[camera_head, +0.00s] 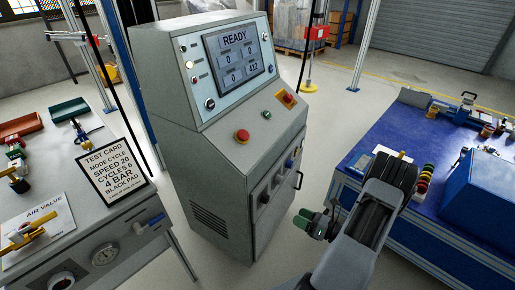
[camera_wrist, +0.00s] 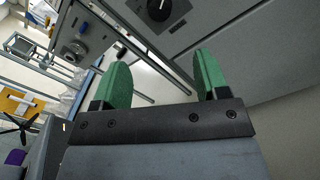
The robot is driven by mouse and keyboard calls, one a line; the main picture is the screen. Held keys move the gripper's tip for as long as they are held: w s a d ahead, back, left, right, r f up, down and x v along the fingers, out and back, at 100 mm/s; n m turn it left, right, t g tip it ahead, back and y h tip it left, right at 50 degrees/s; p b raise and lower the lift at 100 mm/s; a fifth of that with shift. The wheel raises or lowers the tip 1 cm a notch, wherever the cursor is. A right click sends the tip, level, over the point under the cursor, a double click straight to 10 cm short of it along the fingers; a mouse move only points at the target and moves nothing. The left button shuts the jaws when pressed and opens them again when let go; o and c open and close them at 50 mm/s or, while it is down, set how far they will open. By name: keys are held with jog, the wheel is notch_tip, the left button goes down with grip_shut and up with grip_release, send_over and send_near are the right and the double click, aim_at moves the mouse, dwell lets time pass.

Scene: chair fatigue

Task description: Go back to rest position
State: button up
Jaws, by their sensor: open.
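My gripper (camera_head: 312,222) is at the lower middle of the head view, at the end of my folded arm, in front of the control console (camera_head: 228,120). In the wrist view, the green fingers of my gripper (camera_wrist: 160,82) stand apart with nothing between them. The console's screen (camera_head: 235,53) reads READY. A red button (camera_head: 242,136) sits on its sloped panel. Part of a grey panel with a dark round knob (camera_wrist: 158,8) shows beyond the fingers in the wrist view.
A grey bench (camera_head: 120,222) with a test card (camera_head: 113,171) and an air valve sheet (camera_head: 40,228) stands at left. A blue-topped workbench (camera_head: 400,128) with a blue box (camera_head: 480,190) stands at right, close to my arm. Open floor shows behind the console.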

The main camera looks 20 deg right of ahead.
jog(key=s+a+f+n+g+y, duration=0.1)
jog(key=s+a+n+g+y, duration=0.1)
jog(key=s+a+n+g, duration=0.3)
notch_tip(320, 180, up, 10)
jog(key=s+a+n+g+h+p, duration=0.25)
jog(key=n+g+p, duration=0.25)
jog(key=n+g, duration=0.7)
jog(key=a+r+n+t+h+p, duration=0.2)
jog(key=r+n, duration=0.4)
jog(key=r, duration=0.4)
jog(key=w+a+r+n+t+h+p, duration=0.1)
jog(key=a+r+n+h+p, duration=0.3)
jog(key=r, duration=0.6)
jog(key=w+a+r+n+t+h+p, duration=0.1)
jog(key=a+r+n+t+h+p, duration=0.2)
jog(key=r+n, duration=0.5)
notch_tip(320, 180, up, 3)
jog(key=a+h+p, duration=0.1)
jog(key=p, duration=0.1)
jog(key=shift+w+p, duration=0.2)
jog(key=shift+p, duration=0.2)
jog(key=shift+a, duration=0.1)
